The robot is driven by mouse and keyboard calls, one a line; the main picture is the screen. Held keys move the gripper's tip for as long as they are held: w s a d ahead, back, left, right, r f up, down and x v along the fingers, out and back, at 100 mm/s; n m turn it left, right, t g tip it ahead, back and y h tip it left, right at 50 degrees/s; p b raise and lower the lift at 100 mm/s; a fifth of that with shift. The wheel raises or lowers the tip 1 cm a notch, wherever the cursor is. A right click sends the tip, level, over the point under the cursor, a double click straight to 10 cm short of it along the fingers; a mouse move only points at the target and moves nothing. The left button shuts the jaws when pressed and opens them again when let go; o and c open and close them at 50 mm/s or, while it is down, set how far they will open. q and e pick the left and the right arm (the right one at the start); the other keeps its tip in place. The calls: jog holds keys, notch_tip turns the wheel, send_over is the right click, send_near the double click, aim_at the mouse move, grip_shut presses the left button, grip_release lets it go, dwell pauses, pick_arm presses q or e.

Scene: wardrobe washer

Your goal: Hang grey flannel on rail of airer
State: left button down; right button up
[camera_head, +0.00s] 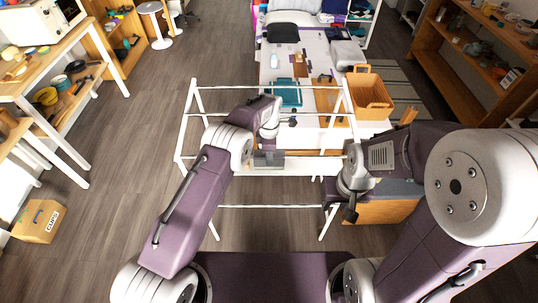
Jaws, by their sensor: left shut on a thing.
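The white airer (187,125) stands in front of me, with several thin rails across it. My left gripper (268,146) is over the middle of the airer, reaching down from its white wrist. It is shut on a small dark grey piece, which looks like the grey flannel (268,160), at the level of a near rail (225,155). I cannot tell whether the cloth touches or lies over that rail. My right gripper (350,205) is at the airer's right end, near its leg. Its fingers are too small and dark to read.
Shelves (480,60) stand at the right. A bench (45,65) and a cardboard box (40,221) are at the left. The floor left of the airer is clear.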

pick_arm(q)
jog(key=shift+f, duration=0.3)
jog(key=c, duration=0.9)
grip_release()
jog(key=shift+o, duration=0.2)
notch_tip(320, 180, up, 9)
jog(key=shift+r+b, duration=0.1)
jog(key=shift+b, duration=0.85)
jog(key=shift+a, duration=0.1)
